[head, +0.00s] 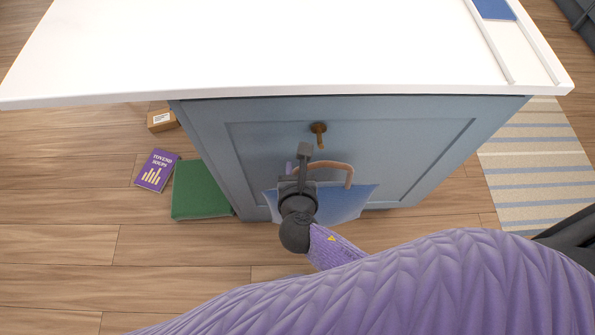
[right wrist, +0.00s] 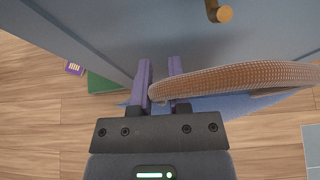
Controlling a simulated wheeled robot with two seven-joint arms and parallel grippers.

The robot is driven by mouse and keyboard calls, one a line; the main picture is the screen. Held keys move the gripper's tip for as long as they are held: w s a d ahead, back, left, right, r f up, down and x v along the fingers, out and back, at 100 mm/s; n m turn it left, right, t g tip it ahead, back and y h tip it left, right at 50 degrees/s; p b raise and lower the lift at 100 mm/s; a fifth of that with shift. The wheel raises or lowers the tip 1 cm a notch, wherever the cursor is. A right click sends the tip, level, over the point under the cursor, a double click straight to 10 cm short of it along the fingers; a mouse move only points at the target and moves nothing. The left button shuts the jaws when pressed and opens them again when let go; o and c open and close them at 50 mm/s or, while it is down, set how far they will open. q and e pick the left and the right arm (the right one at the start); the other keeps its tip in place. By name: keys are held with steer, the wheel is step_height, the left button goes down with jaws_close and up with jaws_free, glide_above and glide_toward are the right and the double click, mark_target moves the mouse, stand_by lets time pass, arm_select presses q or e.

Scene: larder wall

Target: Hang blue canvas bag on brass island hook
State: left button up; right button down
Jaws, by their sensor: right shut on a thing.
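The blue canvas bag (head: 342,202) hangs below my right gripper (head: 304,153), in front of the island's grey-blue panel. Its tan handle (head: 335,166) arches up beside the gripper. In the right wrist view the handle (right wrist: 230,78) runs between the purple fingers of the gripper (right wrist: 160,78), which is shut on it; the bag's blue body (right wrist: 215,106) is partly hidden beneath. The brass hook (head: 319,130) sticks out of the panel just above the handle, apart from it. The hook (right wrist: 219,12) also shows at the top of the right wrist view. My left gripper is not in view.
The white island top (head: 250,50) overhangs the panel (head: 390,150). On the wooden floor at left lie a green box-like thing (head: 200,190), a purple book (head: 157,170) and a small cardboard box (head: 162,120). A striped rug (head: 540,165) lies at right.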

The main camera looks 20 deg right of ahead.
steer(key=b, duration=0.2)
glide_toward(295, 136)
steer(key=shift+w, duration=1)
steer(key=shift+b+x, duration=0.6)
steer(key=shift+x, duration=0.7)
steer(key=shift+w+d+f+b, duration=0.3)
steer(key=shift+w+f+b, duration=0.15)
steer(key=shift+w+f, duration=0.25)
steer(key=shift+f, duration=0.25)
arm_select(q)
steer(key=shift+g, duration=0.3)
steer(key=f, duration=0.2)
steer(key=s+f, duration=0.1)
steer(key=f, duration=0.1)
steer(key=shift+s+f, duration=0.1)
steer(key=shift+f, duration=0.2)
arm_select(e)
steer(key=shift+d, duration=0.1)
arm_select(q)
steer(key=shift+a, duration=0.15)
